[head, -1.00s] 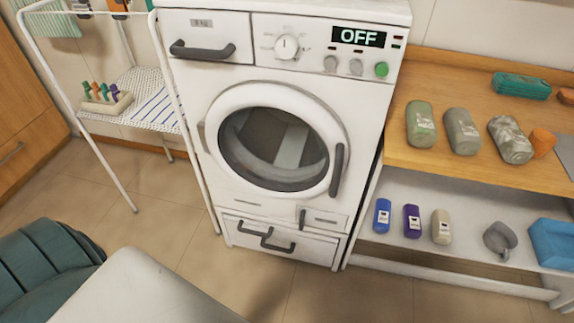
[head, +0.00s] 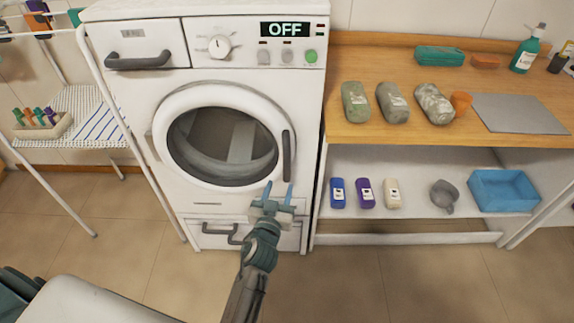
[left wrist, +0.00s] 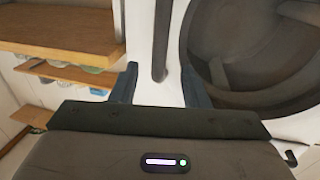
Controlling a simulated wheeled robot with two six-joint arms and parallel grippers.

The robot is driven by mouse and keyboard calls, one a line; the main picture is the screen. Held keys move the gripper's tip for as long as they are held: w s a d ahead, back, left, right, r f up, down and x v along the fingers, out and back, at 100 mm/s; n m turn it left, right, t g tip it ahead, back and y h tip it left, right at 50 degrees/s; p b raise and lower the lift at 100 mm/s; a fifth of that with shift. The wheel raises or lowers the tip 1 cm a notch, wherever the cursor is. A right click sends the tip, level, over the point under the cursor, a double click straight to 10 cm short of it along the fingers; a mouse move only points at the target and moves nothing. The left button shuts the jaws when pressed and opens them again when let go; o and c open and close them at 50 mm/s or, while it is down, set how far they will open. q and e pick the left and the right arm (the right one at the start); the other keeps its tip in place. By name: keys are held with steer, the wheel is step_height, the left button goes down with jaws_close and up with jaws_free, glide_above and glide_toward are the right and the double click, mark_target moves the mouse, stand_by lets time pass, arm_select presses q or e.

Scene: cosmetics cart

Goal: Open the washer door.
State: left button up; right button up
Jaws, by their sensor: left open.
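The white washer (head: 270,90) stands upright with its display reading OFF. Its round door (head: 222,137) is shut, with a dark window. The dark vertical door handle (head: 287,156) is on the door's right side. My left gripper (head: 278,192) is open and empty, just below the handle's lower end in the head view, fingers pointing up at it. In the left wrist view the handle (left wrist: 161,45) lies between the two open fingers (left wrist: 157,85), beyond their tips, with the door window (left wrist: 245,45) to its right. My right gripper is not in view.
A drying rack (head: 95,105) stands on the left. A lower drawer handle (head: 220,232) sits below the door. Front floor is clear.

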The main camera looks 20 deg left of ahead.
mark_target(286, 167)
arm_select(q)
steer(key=w, duration=0.7)
steer(key=w+a, duration=0.1)
steer(key=w, duration=0.2)
steer(key=shift+w+f, duration=0.15)
steer(key=shift+w, duration=0.05)
steer(key=shift+c, duration=0.4)
steer(key=shift+s, duration=0.1)
jaws_close()
